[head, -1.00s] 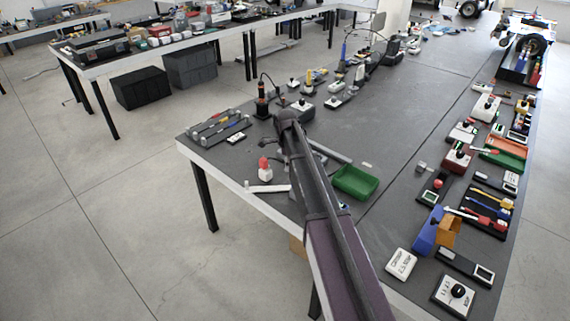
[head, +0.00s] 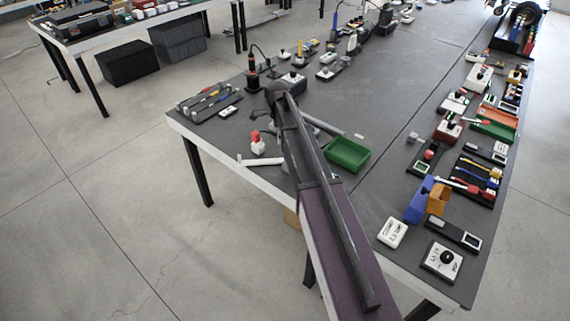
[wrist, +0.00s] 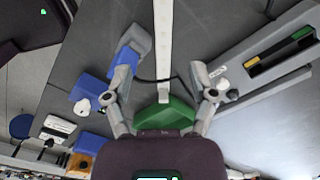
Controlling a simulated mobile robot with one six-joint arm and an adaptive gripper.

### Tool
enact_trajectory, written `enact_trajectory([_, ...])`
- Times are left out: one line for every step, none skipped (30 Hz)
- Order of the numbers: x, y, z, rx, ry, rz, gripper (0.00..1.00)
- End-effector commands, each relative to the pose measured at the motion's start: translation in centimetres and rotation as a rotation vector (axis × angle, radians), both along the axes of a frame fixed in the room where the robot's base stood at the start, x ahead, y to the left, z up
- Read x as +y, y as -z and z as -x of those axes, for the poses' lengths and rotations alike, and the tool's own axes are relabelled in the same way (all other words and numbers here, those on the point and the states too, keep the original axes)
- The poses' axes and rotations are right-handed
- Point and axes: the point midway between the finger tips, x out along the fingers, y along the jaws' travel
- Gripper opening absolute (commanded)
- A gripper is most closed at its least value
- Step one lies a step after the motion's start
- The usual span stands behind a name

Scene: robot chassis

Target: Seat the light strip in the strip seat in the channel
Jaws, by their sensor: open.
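My gripper (wrist: 160,97) is open in the wrist view, its two fingers spread wide with nothing held between them. A long white strip (wrist: 163,45), which looks like the light strip, runs down the middle of the wrist view and ends between the fingers, apart from both. A pale strip on the table (head: 262,161) also shows in the head view, partly hidden by my arm. A grey bar (head: 322,126), possibly the channel, lies behind my arm. The strip seat cannot be made out. My fingers are largely hidden in the head view.
A green bin (head: 347,153) stands right of my arm. A white bottle with a red cap (head: 257,143) and a tool rack (head: 210,101) are to the left. Blue and orange holders (head: 420,200) and several devices crowd the table's right side. The middle is mostly clear.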

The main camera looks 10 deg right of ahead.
Motion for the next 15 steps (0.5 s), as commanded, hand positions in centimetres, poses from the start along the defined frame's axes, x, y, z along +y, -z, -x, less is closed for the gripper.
enact_trajectory([0.1,0.0,0.7,0.000,-0.023,0.000,0.73])
enact_trajectory([0.1,0.0,1.1,0.000,-0.043,0.000,0.73])
enact_trajectory([0.2,0.0,1.8,0.000,-0.073,0.000,0.73])
enact_trajectory([0.3,0.0,2.3,0.000,-0.100,0.000,0.73])
enact_trajectory([0.4,0.0,2.9,0.000,-0.130,0.000,0.73])
enact_trajectory([0.5,0.0,3.7,0.000,-0.176,0.000,0.73])
enact_trajectory([0.5,0.0,4.4,0.000,-0.213,0.000,0.73])
enact_trajectory([0.6,0.0,5.2,0.000,-0.253,0.000,0.73])
enact_trajectory([0.8,0.0,6.2,0.000,-0.309,0.000,0.73])
enact_trajectory([0.9,0.0,7.0,0.000,-0.354,0.000,0.73])
enact_trajectory([1.0,0.0,7.8,0.000,-0.399,0.000,0.73])
enact_trajectory([1.1,0.0,9.0,0.000,-0.461,0.000,0.73])
enact_trajectory([1.2,0.0,9.8,0.000,-0.509,0.000,0.73])
enact_trajectory([1.3,0.0,10.6,0.000,-0.556,0.000,0.73])
enact_trajectory([1.4,0.0,11.7,0.000,-0.619,0.000,0.73])
